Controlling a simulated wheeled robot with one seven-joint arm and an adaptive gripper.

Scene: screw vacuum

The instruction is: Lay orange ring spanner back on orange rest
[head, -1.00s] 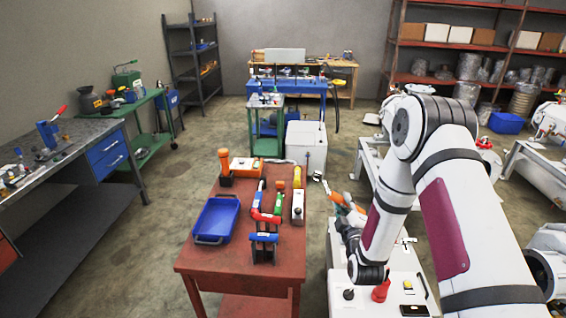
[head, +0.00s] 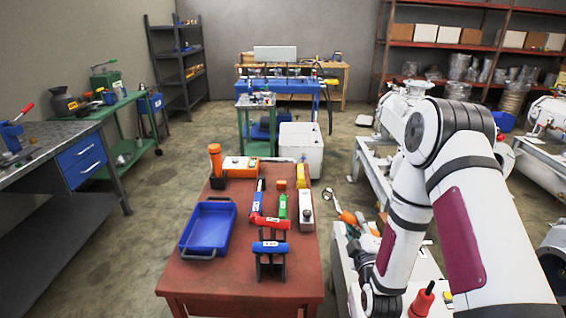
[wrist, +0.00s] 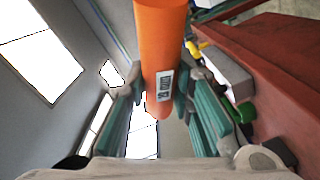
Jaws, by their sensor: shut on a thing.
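The orange ring spanner's handle (wrist: 160,40), with a white size label, stands between the fingers of my gripper (wrist: 157,108) in the wrist view. The fingers are shut on it. In the head view the orange tool (head: 348,217) shows just right of the red table, with my gripper partly hidden by my arm. A small orange block (head: 282,185) on the table may be the orange rest; I cannot tell for sure. My gripper is apart from it, to its right.
The red table (head: 220,283) bears a blue tray (head: 207,228), blue, red and green tools, a white block (head: 306,208) and an upright orange cylinder (head: 215,158). White machines stand right of it. A white cabinet (head: 303,145) stands behind.

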